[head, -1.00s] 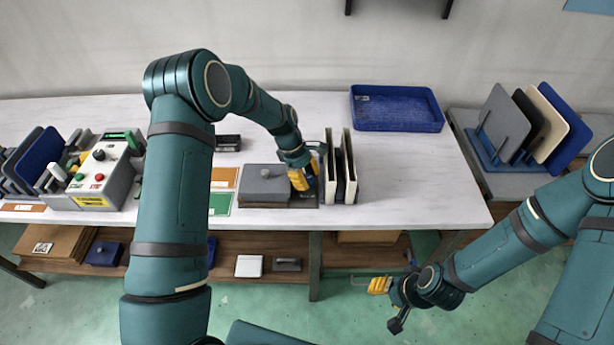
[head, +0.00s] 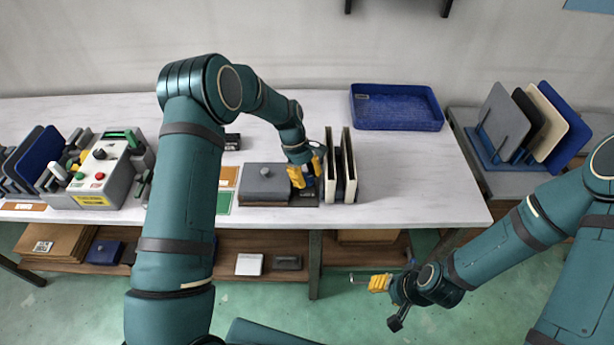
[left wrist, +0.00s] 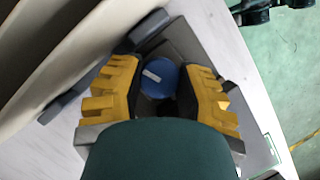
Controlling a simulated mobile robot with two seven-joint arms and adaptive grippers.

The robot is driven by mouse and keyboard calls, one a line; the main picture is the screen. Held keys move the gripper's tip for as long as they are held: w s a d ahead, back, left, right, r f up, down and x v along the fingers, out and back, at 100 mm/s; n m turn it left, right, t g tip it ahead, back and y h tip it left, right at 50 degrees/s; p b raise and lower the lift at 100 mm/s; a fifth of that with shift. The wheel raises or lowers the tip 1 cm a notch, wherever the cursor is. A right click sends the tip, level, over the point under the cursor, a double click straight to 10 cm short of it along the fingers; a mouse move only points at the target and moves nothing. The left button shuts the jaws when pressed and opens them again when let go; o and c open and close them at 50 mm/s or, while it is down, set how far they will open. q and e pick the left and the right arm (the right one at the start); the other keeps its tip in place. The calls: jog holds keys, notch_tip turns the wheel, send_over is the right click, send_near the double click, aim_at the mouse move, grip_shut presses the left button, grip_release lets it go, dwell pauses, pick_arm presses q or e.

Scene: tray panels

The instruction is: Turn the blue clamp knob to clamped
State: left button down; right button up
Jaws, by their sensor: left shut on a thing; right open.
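The blue clamp knob (left wrist: 160,78) is round, with a short white mark on its top that lies at a slant in the left wrist view. It stands on a dark base between the yellow fingers of my left gripper (head: 307,176), which is shut on it. In the head view the fingers largely hide the knob. The fixture (head: 266,184) with a grey block lies just left of the gripper. My right gripper (head: 379,284) is open and empty, out in front of the table's front edge.
Two upright cream panels (head: 348,165) stand close to the right of my left gripper. A blue tray (head: 397,125) lies at the back right. A grey control box (head: 98,178) stands at the left.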

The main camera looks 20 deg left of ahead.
pick_arm(q)
jog(key=c, duration=0.5)
grip_release()
jog(key=shift+s+d+f, duration=0.1)
jog(key=shift+s+f, duration=0.05)
